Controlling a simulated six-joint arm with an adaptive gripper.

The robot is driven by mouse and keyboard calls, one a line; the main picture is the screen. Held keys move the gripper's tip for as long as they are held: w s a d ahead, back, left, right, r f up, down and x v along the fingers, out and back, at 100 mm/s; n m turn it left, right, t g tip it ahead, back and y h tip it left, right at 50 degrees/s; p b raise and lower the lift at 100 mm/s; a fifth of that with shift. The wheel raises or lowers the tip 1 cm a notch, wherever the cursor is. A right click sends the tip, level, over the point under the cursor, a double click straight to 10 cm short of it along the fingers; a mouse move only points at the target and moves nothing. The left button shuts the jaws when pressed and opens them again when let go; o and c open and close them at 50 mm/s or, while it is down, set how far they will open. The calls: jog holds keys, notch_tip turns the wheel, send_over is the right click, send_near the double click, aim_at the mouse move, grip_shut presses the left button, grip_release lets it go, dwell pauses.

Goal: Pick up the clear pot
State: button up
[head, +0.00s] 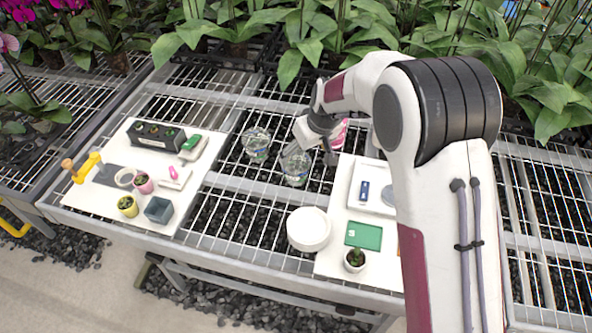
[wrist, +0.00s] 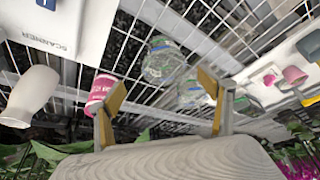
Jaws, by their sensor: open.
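Two clear pots stand on the wire bench between the two white boards. One clear pot (head: 256,143) is farther back and left in the head view; the other clear pot (head: 295,167) is nearer and to the right. Both show in the wrist view, one clear pot (wrist: 163,62) beyond the fingertips and one clear pot (wrist: 194,93) close to the right finger. My gripper (head: 314,153) is open and empty, just behind and right of the nearer pot. In the wrist view my gripper (wrist: 162,82) has its fingers spread apart. Contact with a pot cannot be told.
The left board (head: 97,201) holds small pots and a dark tray (head: 156,143). Leafy plants crowd the back.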

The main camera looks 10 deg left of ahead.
aim_at(296, 161)
jog(key=shift+x, duration=1.15)
jog(key=shift+a, duration=0.1)
jog(key=shift+a+x, duration=0.15)
jog(key=shift+x, duration=1.15)
jog(key=shift+a+x, duration=0.2)
jog(key=shift+x, duration=1.05)
jog(key=shift+s, duration=0.1)
jog(key=c, duration=0.9)
